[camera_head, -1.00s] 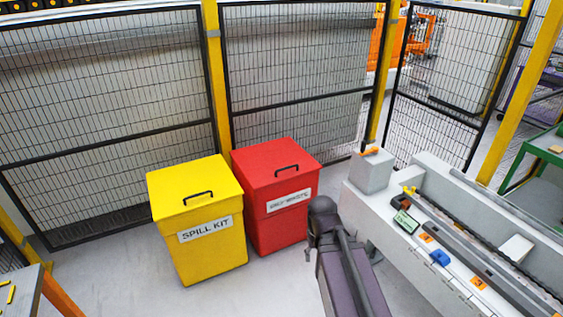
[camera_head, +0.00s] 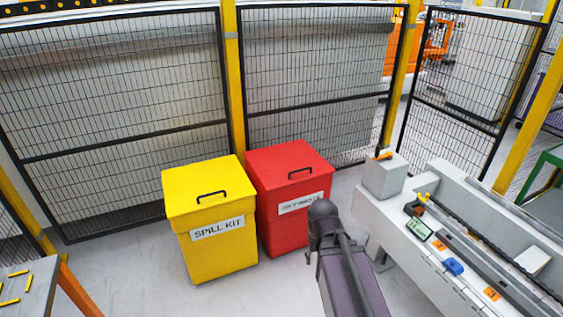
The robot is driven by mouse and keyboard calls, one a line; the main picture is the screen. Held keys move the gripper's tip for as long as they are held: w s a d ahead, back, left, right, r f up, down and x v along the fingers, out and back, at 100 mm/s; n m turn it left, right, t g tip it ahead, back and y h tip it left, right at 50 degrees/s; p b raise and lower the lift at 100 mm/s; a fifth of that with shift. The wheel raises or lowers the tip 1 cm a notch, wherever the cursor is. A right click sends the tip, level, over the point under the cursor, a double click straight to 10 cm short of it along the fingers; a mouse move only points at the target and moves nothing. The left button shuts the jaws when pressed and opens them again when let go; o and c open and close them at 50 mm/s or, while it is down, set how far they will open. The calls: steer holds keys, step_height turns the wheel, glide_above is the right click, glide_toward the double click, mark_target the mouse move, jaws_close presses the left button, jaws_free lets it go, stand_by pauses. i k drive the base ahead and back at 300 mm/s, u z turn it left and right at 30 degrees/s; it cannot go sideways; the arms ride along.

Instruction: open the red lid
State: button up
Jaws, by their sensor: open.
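The red bin (camera_head: 283,225) stands on the floor near the middle, its label partly readable as "waste". Its red lid (camera_head: 288,160) lies flat and shut, with a black handle (camera_head: 300,172) on top towards the front. My arm (camera_head: 345,260) reaches up from the bottom edge, in front of the bin's right side, and hides a little of it. My gripper is not visible in this view.
A yellow spill kit bin (camera_head: 215,245) with its own black handle stands close on the left of the red bin. A mesh fence (camera_head: 110,120) runs behind both. A grey bench (camera_head: 440,255) with small items is at the right. Grey floor is clear in front.

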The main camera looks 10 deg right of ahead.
mark_target(283, 164)
steer(key=u, duration=0.05)
steer(key=i, duration=0.9)
steer(key=z, duration=0.05)
steer(key=k, duration=0.7)
steer(key=z, duration=0.4)
steer(key=i, duration=0.7)
steer(key=z, duration=0.2)
